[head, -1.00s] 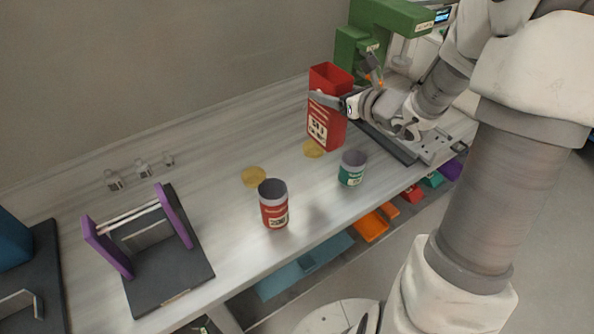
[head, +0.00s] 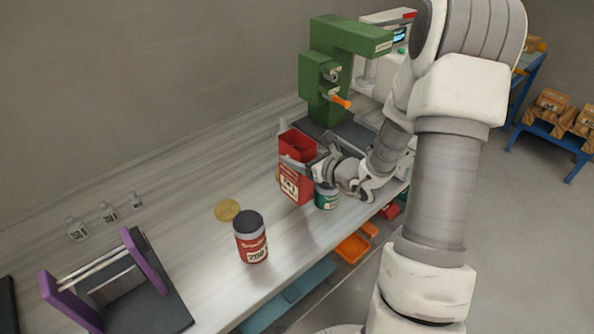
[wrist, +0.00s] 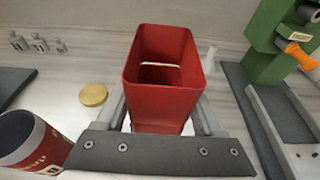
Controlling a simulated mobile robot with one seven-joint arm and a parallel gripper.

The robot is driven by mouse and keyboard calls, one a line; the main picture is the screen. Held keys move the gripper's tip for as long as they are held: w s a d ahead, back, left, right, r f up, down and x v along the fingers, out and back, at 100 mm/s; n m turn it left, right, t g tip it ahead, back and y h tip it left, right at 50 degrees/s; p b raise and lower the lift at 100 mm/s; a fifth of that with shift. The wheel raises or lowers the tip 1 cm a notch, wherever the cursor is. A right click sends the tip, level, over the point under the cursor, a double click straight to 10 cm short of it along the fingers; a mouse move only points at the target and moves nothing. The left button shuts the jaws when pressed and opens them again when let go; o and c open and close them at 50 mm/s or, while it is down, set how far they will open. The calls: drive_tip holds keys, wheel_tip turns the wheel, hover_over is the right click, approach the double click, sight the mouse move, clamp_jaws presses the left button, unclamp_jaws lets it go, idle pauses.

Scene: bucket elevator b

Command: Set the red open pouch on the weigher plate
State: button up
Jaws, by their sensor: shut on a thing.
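The red open pouch (head: 297,183) is upright, with a pale label and an open top. My gripper (head: 304,164) is shut on it, one finger on each side. In the wrist view the pouch (wrist: 165,105) fills the middle between the fingers, and a pale strip shows inside. I cannot tell whether its bottom clears the bench. A white machine with a small display (head: 400,37) stands at the back, behind the green press; it may be the weigher. Its plate is mostly hidden behind the press and my arm, so I cannot make it out clearly.
A green press (head: 322,75) with an orange handle stands beyond the pouch on a dark base. A green-labelled can (head: 326,198) is close to the pouch's right. A red can (head: 251,240), a yellow disc (head: 228,210) and a purple-sided stand (head: 140,285) are left.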

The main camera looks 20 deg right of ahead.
sight(297, 186)
drive_tip(key=shift+f, duration=2.2)
drive_tip(key=shift+b, duration=0.3)
drive_tip(key=shift+f, duration=0.2)
drive_tip(key=o, duration=1)
drive_tip(key=shift+r, duration=0.1)
